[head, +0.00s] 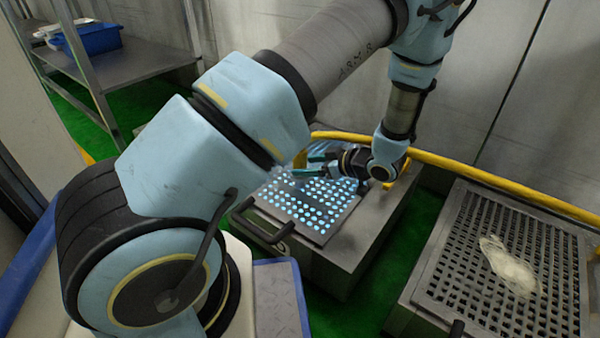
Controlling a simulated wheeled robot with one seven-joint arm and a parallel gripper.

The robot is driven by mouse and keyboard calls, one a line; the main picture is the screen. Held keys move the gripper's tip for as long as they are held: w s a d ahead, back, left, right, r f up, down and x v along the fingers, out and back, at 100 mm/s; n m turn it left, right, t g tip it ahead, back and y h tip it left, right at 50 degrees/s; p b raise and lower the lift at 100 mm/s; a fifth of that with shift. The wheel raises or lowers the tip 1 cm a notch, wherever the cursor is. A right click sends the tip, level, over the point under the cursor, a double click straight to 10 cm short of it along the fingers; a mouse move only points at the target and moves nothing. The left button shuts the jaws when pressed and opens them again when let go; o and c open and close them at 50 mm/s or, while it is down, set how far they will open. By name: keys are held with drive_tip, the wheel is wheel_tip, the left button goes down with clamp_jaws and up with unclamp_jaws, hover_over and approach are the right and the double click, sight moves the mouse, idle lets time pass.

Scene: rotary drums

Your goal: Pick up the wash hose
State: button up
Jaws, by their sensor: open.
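A long yellow hose-like line (500,183) runs along the back, behind the two metal units, and off the right edge. I cannot tell for sure whether it is the wash hose or a fixed rail. My gripper (312,164) is open, with teal fingertips pointing left, above the perforated, lit panel (305,207) of the middle unit. The yellow line passes behind my arm near the gripper. I cannot tell whether anything lies between the fingers. My arm hides part of the line and of the unit.
A grated metal unit (448,285) stands at the right with a pale, whitish lump (508,265) on it. A black handle (262,232) is on the middle unit's front. A metal shelf (130,62) with a blue bin (90,39) is at the back left. Green floor lies between.

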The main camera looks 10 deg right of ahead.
sight(305, 165)
drive_tip(key=b+x, duration=0.1)
drive_tip(key=x, duration=0.2)
drive_tip(key=shift+d+f+b, duration=0.15)
drive_tip(key=shift+b, duration=0.15)
drive_tip(key=shift+w+a, duration=0.3)
drive_tip(key=shift+c, duration=0.2)
clamp_jaws()
